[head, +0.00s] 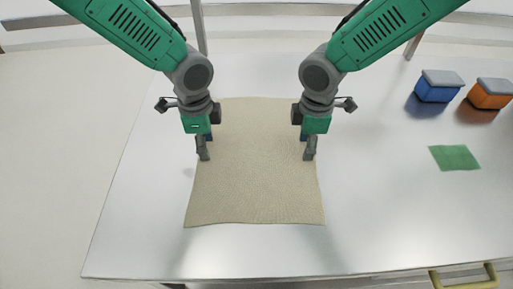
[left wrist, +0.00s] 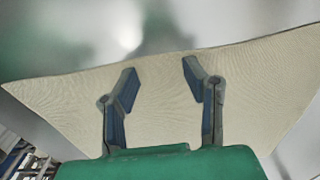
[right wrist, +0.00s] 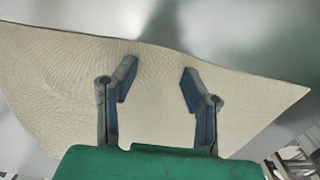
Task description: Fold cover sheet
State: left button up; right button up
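The beige cover sheet (head: 254,190) lies spread flat on the table in the head view, roughly rectangular, with slightly wavy edges. It also shows in the left wrist view (left wrist: 160,115) and in the right wrist view (right wrist: 150,90). My left gripper (head: 203,157) is over the sheet's left edge; its fingers (left wrist: 158,75) are apart with nothing between them but the sheet beyond. My right gripper (head: 310,157) is over the sheet's right edge; its fingers (right wrist: 157,75) are likewise apart. I cannot tell whether the fingertips touch the sheet. The arms hide parts of its far side.
The sheet lies on a shiny grey table (head: 140,215). At the right stand a blue bin (head: 436,94) and an orange bin (head: 488,100), both with grey lids. A green square (head: 454,158) lies nearer. A yellow-green handle (head: 462,283) is at the front right. The table's left side is clear.

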pick_arm(q)
jog(key=shift+s+d+f, duration=0.1)
jog(key=shift+d+f, duration=0.05)
jog(key=c, duration=0.6)
pick_arm(e)
jog(key=shift+d+f, duration=0.15)
jog(key=c, duration=0.6)
pick_arm(q)
jog(key=shift+d, duration=0.1)
grip_shut()
pick_arm(e)
jog(key=shift+d+f, duration=0.1)
grip_shut()
pick_arm(q)
jog(key=shift+d, duration=0.1)
pick_arm(e)
jog(key=shift+s+d, duration=0.1)
jog(key=shift+d, duration=0.05)
pick_arm(q)
jog(key=shift+f, duration=0.1)
pick_arm(e)
jog(key=shift+f, duration=0.1)
jog(key=shift+s, duration=0.1)
